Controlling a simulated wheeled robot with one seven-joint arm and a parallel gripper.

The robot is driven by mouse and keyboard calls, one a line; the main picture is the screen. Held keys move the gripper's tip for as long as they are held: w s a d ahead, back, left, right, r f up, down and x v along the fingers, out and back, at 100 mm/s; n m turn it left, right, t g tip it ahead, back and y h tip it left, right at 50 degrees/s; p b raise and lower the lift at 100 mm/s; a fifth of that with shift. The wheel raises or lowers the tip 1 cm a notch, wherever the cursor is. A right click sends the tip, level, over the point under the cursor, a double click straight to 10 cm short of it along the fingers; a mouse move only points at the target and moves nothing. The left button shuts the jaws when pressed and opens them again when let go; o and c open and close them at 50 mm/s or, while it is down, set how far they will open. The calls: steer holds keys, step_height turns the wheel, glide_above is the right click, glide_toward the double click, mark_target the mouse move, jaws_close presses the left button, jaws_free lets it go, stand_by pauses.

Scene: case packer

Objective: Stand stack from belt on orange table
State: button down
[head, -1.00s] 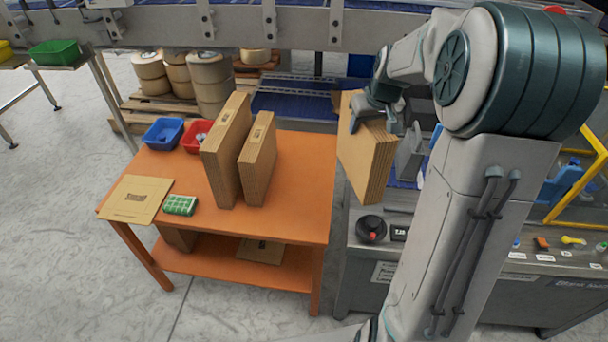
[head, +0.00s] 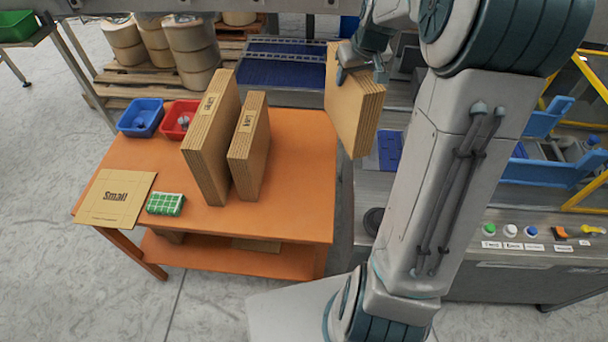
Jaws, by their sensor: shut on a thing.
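My gripper (head: 358,65) is shut on the top of a stack of flat brown cardboard (head: 352,110). The stack hangs upright in the air, just right of the orange table's right edge. The orange table (head: 300,190) bears two more upright cardboard stacks, a taller one (head: 207,150) on the left and a shorter one (head: 247,155) close beside it. My fingertips are partly hidden by the wrist. The belt (head: 288,75) shows blue behind the table.
A blue bin (head: 140,118) and a red bin (head: 177,118) stand at the table's back left. A flat "Small" sheet (head: 115,198) and a green-white pack (head: 165,204) lie at its front left. The table's right part is clear. A control panel (head: 540,236) is at right.

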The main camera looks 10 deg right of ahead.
step_height(320, 180, down, 8)
steer(key=b, duration=0.8)
steer(key=a+f+p, duration=0.2)
steer(key=a+f, duration=0.9)
steer(key=shift+w+a+f, duration=0.2)
steer(key=shift+w+a, duration=0.05)
steer(key=shift+w, duration=0.05)
steer(key=shift+f, duration=0.1)
steer(key=c, duration=0.6)
jaws_free()
